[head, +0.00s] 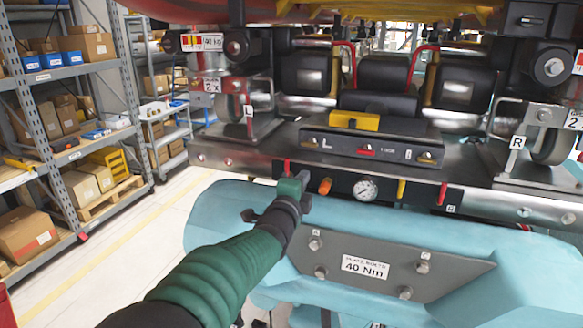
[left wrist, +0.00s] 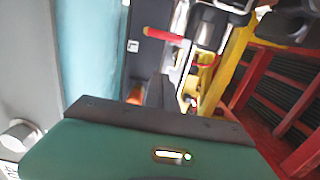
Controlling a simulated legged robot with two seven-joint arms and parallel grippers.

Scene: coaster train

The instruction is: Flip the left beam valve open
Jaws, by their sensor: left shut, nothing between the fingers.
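A red lever (head: 287,167) hangs from the front edge of the metal beam, left of an orange knob (head: 325,186) and a round gauge (head: 365,189). I take it as the left beam valve. My left gripper (head: 303,181), green and dark, is shut and empty just below and beside this lever. I cannot tell whether they touch. In the left wrist view a red lever (left wrist: 160,34) lies ahead of the green gripper body, with an orange part (left wrist: 135,95) nearer. Another red lever (head: 441,195) hangs further right. My right gripper is not in view.
A yellow lever (head: 401,188) hangs right of the gauge. A black panel (head: 370,143) with small levers sits on the beam above. A light blue body (head: 230,222) with a grey bolted plate (head: 390,266) lies below.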

